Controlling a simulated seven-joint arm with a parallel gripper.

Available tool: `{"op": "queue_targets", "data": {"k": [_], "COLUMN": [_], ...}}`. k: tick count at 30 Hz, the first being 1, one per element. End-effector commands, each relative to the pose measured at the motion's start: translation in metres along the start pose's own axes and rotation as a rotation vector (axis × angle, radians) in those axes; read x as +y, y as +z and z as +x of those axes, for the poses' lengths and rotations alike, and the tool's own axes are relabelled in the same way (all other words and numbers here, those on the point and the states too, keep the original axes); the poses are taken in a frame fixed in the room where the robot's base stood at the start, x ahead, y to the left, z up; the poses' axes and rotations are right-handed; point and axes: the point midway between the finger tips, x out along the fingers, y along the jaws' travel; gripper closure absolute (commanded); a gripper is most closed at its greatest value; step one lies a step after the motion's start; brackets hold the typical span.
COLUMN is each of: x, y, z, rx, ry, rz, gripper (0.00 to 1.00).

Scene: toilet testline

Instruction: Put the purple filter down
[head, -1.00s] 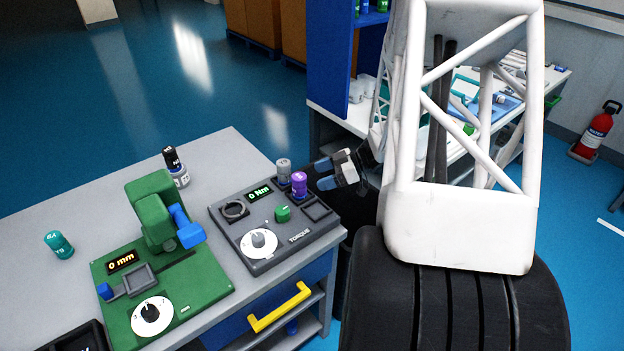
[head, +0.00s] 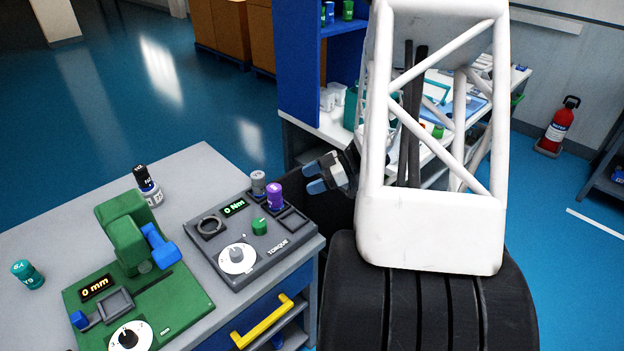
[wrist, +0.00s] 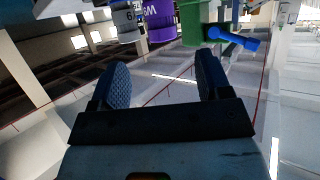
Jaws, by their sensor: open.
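The purple filter (head: 276,195) stands upright on the dark grey torque device (head: 222,268), at its back right, beside a grey filter (head: 258,184). My gripper (head: 316,180) is to the right of the purple filter, apart from it, with its blue-tipped fingers spread and nothing between them. In the wrist view the open fingers (wrist: 160,82) show wide apart. The purple filter (wrist: 160,22) and the grey filter (wrist: 126,22) appear beyond them at the top, partly cut off by the frame edge.
A green press (head: 130,240) with a blue handle stands left of the torque device. A blue shelf unit (head: 298,70) is behind my arm.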

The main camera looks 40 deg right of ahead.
Motion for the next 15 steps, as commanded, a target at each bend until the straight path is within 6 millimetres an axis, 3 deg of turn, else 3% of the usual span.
{"op": "queue_targets", "data": {"k": [10,15], "x": [0.001,0.010], "y": [-0.002,-0.015], "z": [0.001,0.009], "rx": [-0.003,-0.033], "ry": [0.006,0.061], "rz": [-0.004,-0.029], "gripper": [0.29,0.29]}}
